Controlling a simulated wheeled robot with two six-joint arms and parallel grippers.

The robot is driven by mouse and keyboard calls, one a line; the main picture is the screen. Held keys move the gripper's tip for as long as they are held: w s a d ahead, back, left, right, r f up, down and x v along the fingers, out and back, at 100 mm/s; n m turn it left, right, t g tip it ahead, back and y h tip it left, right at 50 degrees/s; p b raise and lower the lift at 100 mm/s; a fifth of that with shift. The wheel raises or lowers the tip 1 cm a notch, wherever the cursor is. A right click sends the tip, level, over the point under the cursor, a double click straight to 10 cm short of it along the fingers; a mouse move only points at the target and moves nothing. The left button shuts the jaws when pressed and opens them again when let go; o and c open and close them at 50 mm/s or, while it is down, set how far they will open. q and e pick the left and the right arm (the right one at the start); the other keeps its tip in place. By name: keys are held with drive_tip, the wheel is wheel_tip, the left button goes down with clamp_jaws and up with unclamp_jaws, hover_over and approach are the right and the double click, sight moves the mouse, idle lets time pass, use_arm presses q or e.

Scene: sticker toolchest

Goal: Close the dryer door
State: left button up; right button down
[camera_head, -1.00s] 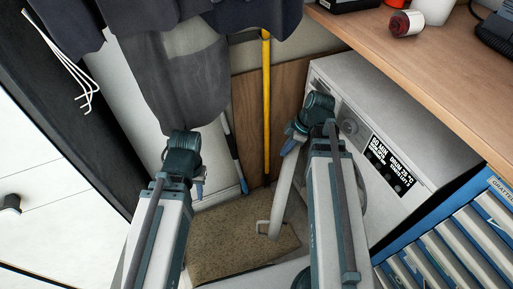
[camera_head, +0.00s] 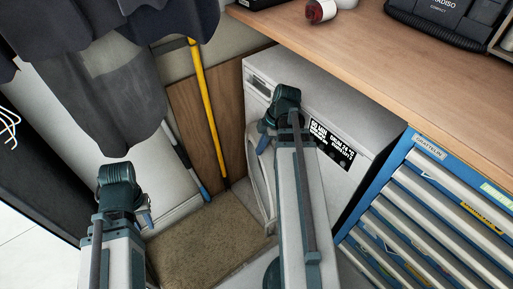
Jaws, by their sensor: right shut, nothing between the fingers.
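The white dryer (camera_head: 361,126) stands under the wooden counter, with a black display panel (camera_head: 331,145) on its front. Its door (camera_head: 262,190) shows as a pale curved edge left of my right forearm and looks partly open. Most of the door and the dryer's lower front are hidden behind that arm. My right gripper (camera_head: 263,143) is shut and empty at the upper edge of the door; I cannot tell whether it touches. My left gripper (camera_head: 148,217) hangs above the floor mat, away from the dryer. Its fingers are too small to read.
A blue drawer cabinet (camera_head: 408,150) stands right of the dryer. A brown mat (camera_head: 205,240) covers the floor to its left. A yellow pole (camera_head: 205,100) leans by a wooden board (camera_head: 190,120). Dark clothes (camera_head: 115,100) hang at upper left. The counter (camera_head: 400,60) overhangs the dryer.

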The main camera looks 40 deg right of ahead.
idle(0.5)
drive_tip(key=w+a, duration=0.1)
drive_tip(key=a, duration=0.3)
drive_tip(key=w+p+v, duration=0.1)
drive_tip(key=p+v, duration=0.9)
drive_tip(key=s+a+m+h, duration=0.1)
drive_tip(key=a+m, duration=0.2)
drive_tip(key=a, duration=0.7)
drive_tip(key=s+a+m+g+h, duration=0.1)
drive_tip(key=a+m+h, duration=0.1)
drive_tip(key=a, duration=0.7)
drive_tip(key=s+a+f+m+h, duration=0.1)
drive_tip(key=a+m, duration=0.3)
drive_tip(key=a, duration=0.6)
drive_tip(key=shift+s+a+g+h, duration=0.3)
drive_tip(key=shift+s+a+g, duration=0.05)
drive_tip(key=shift+s+g, duration=0.05)
